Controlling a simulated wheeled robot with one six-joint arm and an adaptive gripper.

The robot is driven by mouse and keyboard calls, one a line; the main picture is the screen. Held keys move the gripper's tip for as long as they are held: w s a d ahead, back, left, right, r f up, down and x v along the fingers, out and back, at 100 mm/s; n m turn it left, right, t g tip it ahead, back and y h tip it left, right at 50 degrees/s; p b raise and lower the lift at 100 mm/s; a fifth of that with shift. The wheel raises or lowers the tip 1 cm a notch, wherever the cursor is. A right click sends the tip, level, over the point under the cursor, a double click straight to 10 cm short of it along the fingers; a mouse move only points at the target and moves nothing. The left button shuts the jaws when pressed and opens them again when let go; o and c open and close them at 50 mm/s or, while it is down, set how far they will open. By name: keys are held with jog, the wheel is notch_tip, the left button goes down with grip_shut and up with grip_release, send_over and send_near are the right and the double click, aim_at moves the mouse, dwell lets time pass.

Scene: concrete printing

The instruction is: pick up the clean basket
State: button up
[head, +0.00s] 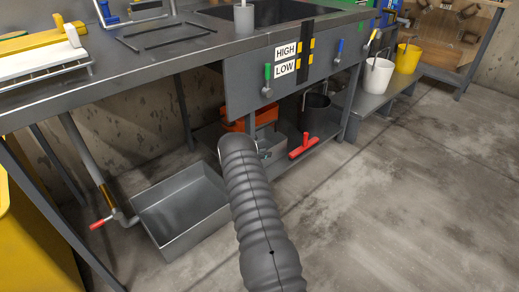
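I cannot tell for sure which thing is the clean basket. A small grey box-like container (272,148) is on the low shelf under the metal bench, partly hidden by my arm. A large open grey metal bin (180,211) stands on the floor under the bench at left, and its visible inside looks empty. My arm, in a dark ribbed sleeve, reaches up from the bottom middle toward the low shelf. My gripper does not show, so its state and any contact are hidden.
The bench (150,60) overhangs the shelf, with HIGH and LOW labels on its front. A red-handled tool (303,146) and a dark bucket (316,113) are by the shelf. White (378,76) and yellow (407,58) buckets stand farther right. The right floor is clear.

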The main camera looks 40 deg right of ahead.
grip_shut()
jog(key=shift+r, duration=0.2)
dwell(0.3)
